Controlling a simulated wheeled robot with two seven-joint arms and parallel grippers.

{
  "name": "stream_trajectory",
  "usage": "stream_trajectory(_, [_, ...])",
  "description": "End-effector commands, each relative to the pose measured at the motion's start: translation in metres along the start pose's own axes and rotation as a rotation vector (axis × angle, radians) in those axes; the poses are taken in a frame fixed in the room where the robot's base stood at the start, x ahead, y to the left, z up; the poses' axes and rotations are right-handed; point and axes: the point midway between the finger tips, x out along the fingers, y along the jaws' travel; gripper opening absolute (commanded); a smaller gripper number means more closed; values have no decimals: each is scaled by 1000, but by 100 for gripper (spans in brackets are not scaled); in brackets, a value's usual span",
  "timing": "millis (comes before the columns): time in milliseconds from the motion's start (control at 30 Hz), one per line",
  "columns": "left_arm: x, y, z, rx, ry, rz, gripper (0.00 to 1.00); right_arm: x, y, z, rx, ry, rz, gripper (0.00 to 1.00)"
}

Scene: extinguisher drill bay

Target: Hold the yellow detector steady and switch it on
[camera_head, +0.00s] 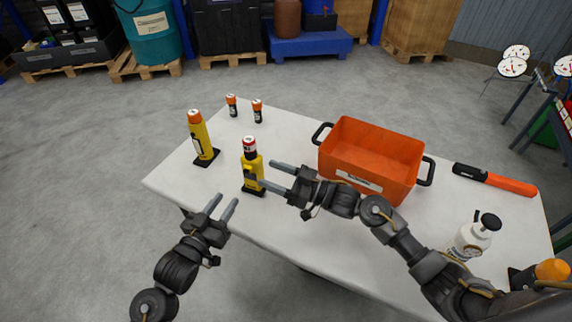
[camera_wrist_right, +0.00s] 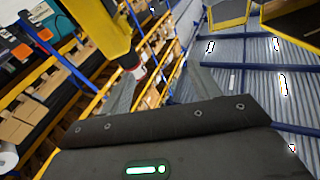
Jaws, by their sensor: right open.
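A yellow detector (camera_head: 252,162) with a red and white top stands upright on a black base near the table's front left. A second yellow device (camera_head: 200,136) with an orange top stands upright behind it to the left. I cannot tell for sure which one the task means. My right gripper (camera_head: 262,172) is open at the nearer device; one finger overlaps its lower body, and contact is unclear. In the right wrist view a yellow body (camera_wrist_right: 100,25) with a red and white end shows by the fingers. My left gripper (camera_head: 220,206) is open and empty off the table's front edge.
An orange crate (camera_head: 372,148) with black handles stands mid-table, behind my right arm. Two small orange-topped cylinders (camera_head: 257,111) stand at the back left. An orange and black tool (camera_head: 495,180), a white bottle (camera_head: 472,238) and an orange-topped item (camera_head: 550,270) are at the right.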

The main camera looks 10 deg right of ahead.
Motion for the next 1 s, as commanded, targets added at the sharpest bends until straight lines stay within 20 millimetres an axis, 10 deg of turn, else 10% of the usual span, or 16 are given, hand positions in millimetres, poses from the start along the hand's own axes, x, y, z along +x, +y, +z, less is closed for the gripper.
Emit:
stream_trajectory(200, [0,0,0,0,0,0,36,-13,45,-3,-130,-144,70,62])
stream_trajectory(467, [0,0,0,0,0,0,36,-12,51,-2,-146,-165,78,62])
stream_trajectory(1000, [0,0,0,0,0,0,36,70,57,10,-144,-162,77,62])
